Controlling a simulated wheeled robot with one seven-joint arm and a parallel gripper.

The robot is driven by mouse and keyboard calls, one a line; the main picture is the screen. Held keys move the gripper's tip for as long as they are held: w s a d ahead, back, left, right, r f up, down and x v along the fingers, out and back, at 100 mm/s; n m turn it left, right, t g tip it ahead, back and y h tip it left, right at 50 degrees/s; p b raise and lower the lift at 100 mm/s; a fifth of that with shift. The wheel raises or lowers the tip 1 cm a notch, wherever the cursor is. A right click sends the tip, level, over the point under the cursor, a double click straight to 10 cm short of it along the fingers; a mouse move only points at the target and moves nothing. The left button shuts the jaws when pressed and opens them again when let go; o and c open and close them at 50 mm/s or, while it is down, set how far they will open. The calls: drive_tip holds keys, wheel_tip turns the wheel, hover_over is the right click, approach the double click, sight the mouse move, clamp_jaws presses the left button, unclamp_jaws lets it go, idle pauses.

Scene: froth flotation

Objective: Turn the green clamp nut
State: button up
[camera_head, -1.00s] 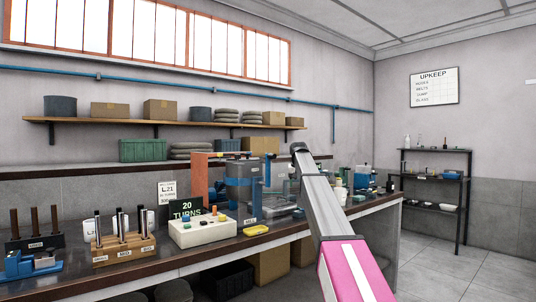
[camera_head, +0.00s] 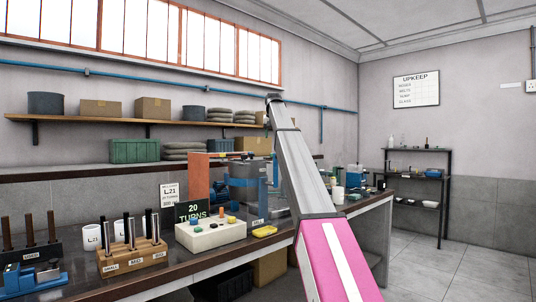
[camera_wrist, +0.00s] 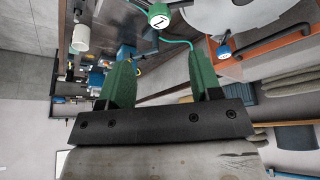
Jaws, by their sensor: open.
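A round green part (camera_wrist: 158,16) with a white face and a dark mark shows at the top of the wrist view, beyond my fingertips; it looks like the green clamp nut. A thin green line runs beside it. My gripper (camera_wrist: 162,68) has two green fingers spread wide, with nothing between them and apart from the green part. In the head view the arm's upper part hides the area behind it, and I cannot make out my fingers or the nut there. The mill (camera_head: 246,182), with a grey tank and blue frame, stands on the bench left of my arm.
The bench (camera_head: 150,287) carries a rack of rods (camera_head: 132,257), a white button box (camera_head: 210,234), a "20 TURNS" display (camera_head: 192,211) and a yellow piece (camera_head: 265,231). A blue-rimmed part (camera_wrist: 224,50) lies right of the green part. Floor is open at right (camera_head: 450,275).

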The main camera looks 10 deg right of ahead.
drive_tip(key=x, duration=1)
drive_tip(key=shift+f, duration=0.25)
drive_tip(key=c, duration=0.9)
